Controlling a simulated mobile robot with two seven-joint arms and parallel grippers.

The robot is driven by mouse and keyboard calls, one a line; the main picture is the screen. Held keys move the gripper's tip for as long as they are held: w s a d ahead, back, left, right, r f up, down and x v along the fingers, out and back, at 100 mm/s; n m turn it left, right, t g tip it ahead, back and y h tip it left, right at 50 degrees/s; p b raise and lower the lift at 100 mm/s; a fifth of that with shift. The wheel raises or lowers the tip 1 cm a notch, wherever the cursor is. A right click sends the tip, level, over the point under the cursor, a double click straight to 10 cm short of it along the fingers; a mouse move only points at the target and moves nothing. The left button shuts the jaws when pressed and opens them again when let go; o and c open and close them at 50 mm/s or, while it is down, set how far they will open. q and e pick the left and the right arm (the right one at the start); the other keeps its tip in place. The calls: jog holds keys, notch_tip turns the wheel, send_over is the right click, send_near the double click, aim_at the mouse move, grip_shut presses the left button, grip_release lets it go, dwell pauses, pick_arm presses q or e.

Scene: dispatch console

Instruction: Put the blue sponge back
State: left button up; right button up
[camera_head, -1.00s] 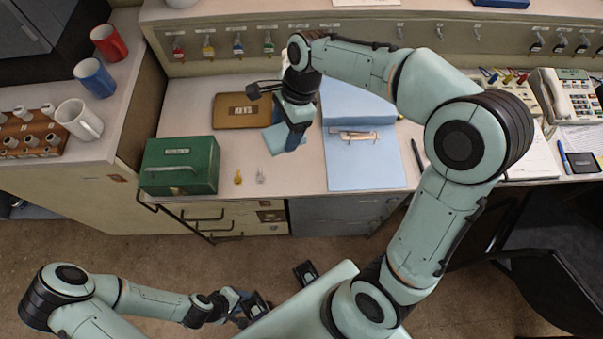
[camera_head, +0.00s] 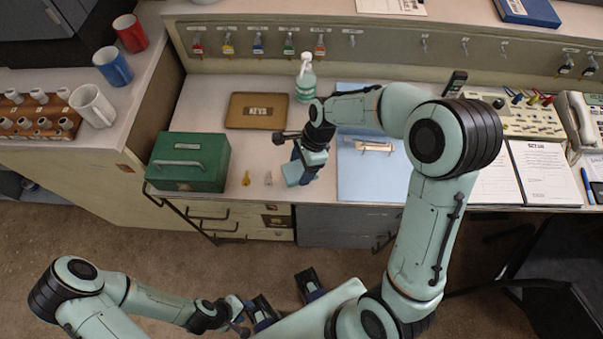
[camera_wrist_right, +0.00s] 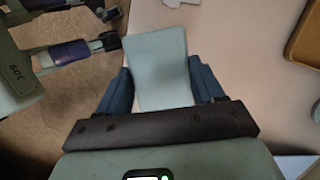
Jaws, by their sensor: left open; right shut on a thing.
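The light blue sponge (camera_head: 293,172) is held in my right gripper (camera_head: 301,174) near the counter's front edge. In the right wrist view the sponge (camera_wrist_right: 157,68) sits flat between the two blue fingers (camera_wrist_right: 160,88), which press on its sides. My left gripper (camera_head: 287,297) is open and empty, low over the floor in front of the counter, far from the sponge. A spray bottle (camera_head: 305,80) stands at the back of the counter, behind my right gripper.
A green cash box (camera_head: 190,160), a brown KEYS tray (camera_head: 256,111), a yellow key (camera_head: 246,178) and a silver key (camera_head: 268,179) lie left of my right gripper. A blue folder (camera_head: 372,178) lies to its right. Mugs and a pipe rack (camera_head: 38,118) stand on the left ledge.

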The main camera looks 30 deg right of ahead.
jog(key=shift+f+b, duration=0.35)
jog(key=shift+f, duration=1.8)
jog(key=o, duration=0.9)
jog(key=shift+f, duration=0.1)
jog(key=shift+o, duration=0.2)
jog(key=shift+r, duration=0.2)
jog(key=p+v, duration=0.1)
jog(key=v, duration=1.1)
jog(key=shift+p, duration=0.35)
jog(key=shift+f, duration=0.1)
